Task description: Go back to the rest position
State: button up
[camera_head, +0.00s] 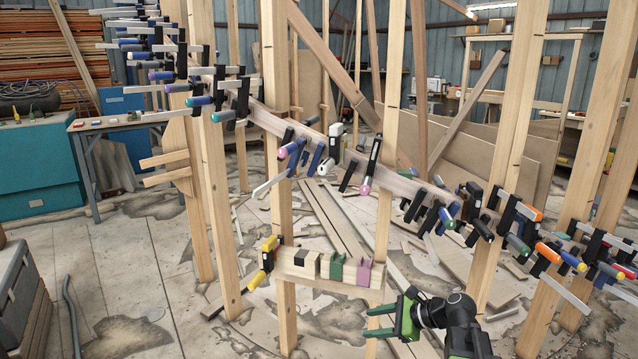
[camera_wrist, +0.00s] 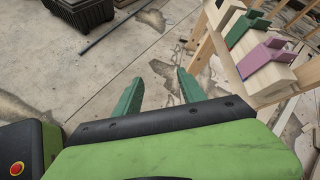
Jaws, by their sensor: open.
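My gripper (camera_head: 383,322) is at the lower middle right of the head view, with its green fingers pointing left. In the wrist view my gripper (camera_wrist: 160,98) has its two fingers apart, with only floor between them. It is open and empty. It is below and to the right of a short wooden rail (camera_head: 328,279) with colored blocks on it, and apart from it.
On the rail sit a green block (camera_head: 336,267) and a purple block (camera_head: 364,272); a yellow clamp (camera_head: 266,258) grips its left end. Upright posts (camera_head: 385,150) and a clamp-lined curved stringer (camera_head: 400,185) stand around. A dark crate (camera_wrist: 80,12) is on the floor.

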jog(key=s+a+f+n+g+h, duration=0.2)
jog(key=s+a+f+n+g, duration=0.1)
jog(key=s+a+f+n, duration=0.4)
jog(key=s+d+f+n+g+h, duration=0.4)
jog(key=d+n+h, duration=0.4)
jog(key=n, duration=0.4)
notch_tip(320, 180, up, 29)
jog(key=t+p, duration=0.1)
jog(key=p, duration=2.7)
jog(key=shift+s+a+p, duration=0.25)
jog(key=shift+s+p, duration=0.05)
jog(key=shift+s, duration=0.05)
jog(key=shift+f, duration=0.15)
jog(key=shift+d, duration=0.15)
